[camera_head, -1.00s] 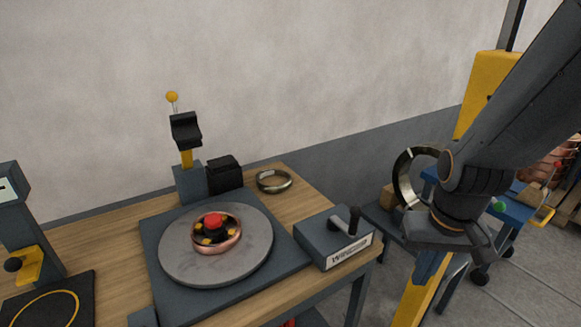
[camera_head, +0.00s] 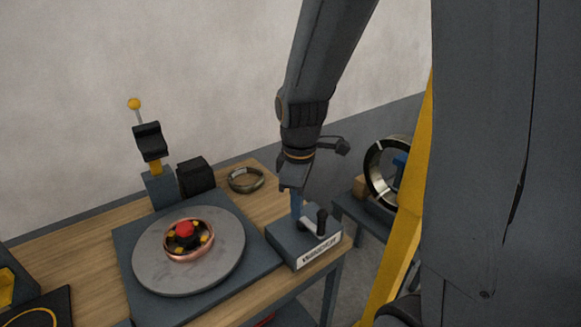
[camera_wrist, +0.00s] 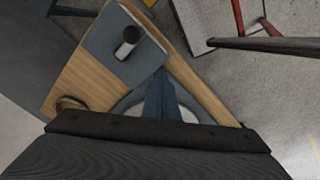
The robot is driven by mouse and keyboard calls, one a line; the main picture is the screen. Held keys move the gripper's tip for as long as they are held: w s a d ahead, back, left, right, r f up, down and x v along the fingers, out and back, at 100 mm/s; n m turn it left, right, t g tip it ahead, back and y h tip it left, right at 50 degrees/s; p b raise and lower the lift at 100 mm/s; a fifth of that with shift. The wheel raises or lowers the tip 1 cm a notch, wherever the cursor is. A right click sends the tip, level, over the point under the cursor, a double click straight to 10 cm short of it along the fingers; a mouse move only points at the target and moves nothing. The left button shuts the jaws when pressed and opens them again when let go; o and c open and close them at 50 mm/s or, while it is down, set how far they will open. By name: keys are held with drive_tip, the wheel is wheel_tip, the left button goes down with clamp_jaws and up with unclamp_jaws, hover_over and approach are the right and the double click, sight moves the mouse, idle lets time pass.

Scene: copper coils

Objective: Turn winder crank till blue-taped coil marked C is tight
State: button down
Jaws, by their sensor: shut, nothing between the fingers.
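The winder box (camera_head: 290,250), dark with a white label, sits at the table's right front corner. Its crank (camera_head: 321,221) has a black upright handle, which also shows in the wrist view (camera_wrist: 130,38). My gripper (camera_head: 297,212) is shut and empty, pointing down just left of the crank handle and apart from it in the wrist view. A copper coil (camera_head: 188,254) lies on the round grey turntable (camera_head: 150,260) around a red-topped hub with yellow pieces. No blue tape or letter C is readable on it.
A metal ring (camera_head: 246,180) lies on the wooden table behind the turntable. A black block (camera_head: 196,176) and a yellow-knobbed lever stand (camera_head: 150,143) are at the back. A large ring (camera_head: 378,172) stands to the right beyond the table, by a yellow post (camera_head: 402,235).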

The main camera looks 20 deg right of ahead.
drive_tip(key=w+r+n+p, duration=0.4)
drive_tip(key=n+p, duration=0.1)
drive_tip(key=n, duration=0.5)
drive_tip(key=shift+g, duration=0.3)
wheel_tip(320, 180, down, 12)
drive_tip(key=b, duration=0.5)
drive_tip(key=shift+w+f, duration=0.15)
drive_tip(key=shift+s+d+p, duration=0.4)
drive_tip(key=shift+s+d, duration=0.6)
drive_tip(key=shift+d, duration=0.15)
drive_tip(key=shift+s+d, duration=0.2)
drive_tip(key=shift+d, duration=0.5)
drive_tip(key=shift+s+d, duration=0.2)
drive_tip(key=shift+d, duration=0.5)
